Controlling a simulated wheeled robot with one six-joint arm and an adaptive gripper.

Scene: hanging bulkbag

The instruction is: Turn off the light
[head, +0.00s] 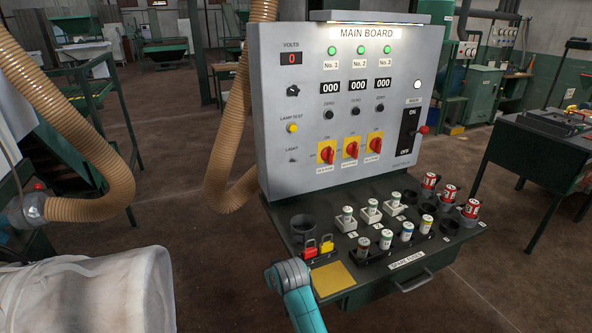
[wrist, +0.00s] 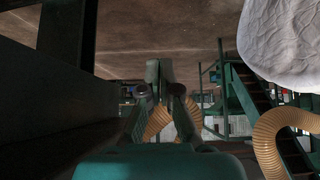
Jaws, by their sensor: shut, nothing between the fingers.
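The grey main board (head: 345,110) stands upright on a dark green console. A lit lamp strip (head: 370,17) runs along its top edge. A small switch labelled LIGHT (head: 293,160) sits at the lower left of the board face, below the yellow lamp test button (head: 292,128). It is too small to tell its position. My gripper (wrist: 158,76) is shut and empty in the wrist view, pointing away from the board. In the head view only my teal and grey arm shows at the console's front left; the gripper cannot be made out there.
Red-yellow rotary switches (head: 351,148) and a black main switch (head: 411,127) are on the board. A ribbed hose (head: 228,120) hangs left; a white bag (head: 95,295) is lower left.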

